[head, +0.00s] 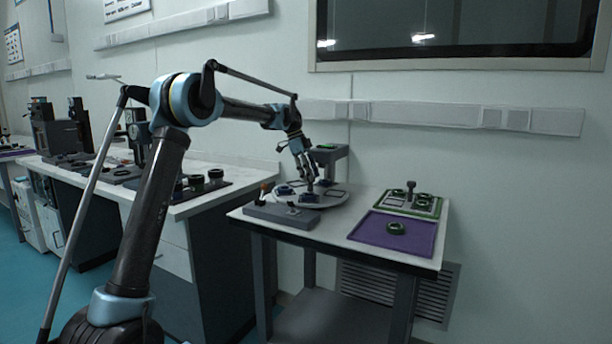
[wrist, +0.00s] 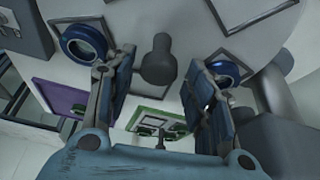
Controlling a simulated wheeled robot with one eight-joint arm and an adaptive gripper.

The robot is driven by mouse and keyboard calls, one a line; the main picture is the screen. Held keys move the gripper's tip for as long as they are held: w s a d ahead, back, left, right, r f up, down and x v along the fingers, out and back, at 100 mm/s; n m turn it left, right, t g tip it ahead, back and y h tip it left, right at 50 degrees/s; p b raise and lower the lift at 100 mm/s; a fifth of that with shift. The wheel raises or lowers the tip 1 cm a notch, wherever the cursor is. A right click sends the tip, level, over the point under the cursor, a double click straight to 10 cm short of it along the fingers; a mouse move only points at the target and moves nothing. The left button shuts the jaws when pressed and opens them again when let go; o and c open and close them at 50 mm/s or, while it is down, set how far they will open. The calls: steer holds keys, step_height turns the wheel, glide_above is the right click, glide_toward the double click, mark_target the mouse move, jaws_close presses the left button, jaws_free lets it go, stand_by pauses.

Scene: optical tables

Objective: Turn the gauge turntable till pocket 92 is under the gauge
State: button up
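The round grey gauge turntable (head: 338,201) sits on the small table and carries square-framed pockets and blue-ringed parts. My gripper (head: 306,178) points down over it. In the wrist view my gripper (wrist: 160,88) is open, with one finger on each side of a dark round-topped knob (wrist: 158,62) on the turntable (wrist: 185,18); gaps show on both sides. A blue ring (wrist: 84,44) lies beyond the left finger, and another ring (wrist: 224,70) is partly hidden by the right finger. The gauge stand (head: 328,152) rises behind the turntable. No pocket number is readable.
A grey block with an orange-topped lever (head: 265,190) stands at the table's front left. A longer bench (head: 185,208) stands at left.

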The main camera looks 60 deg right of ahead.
steer(key=shift+w+a, duration=0.1)
steer(key=shift+r, duration=0.15)
steer(key=shift+w+r, duration=0.15)
steer(key=shift+r, duration=0.1)
steer(key=v, duration=1.1)
steer(key=shift+w+r, duration=0.1)
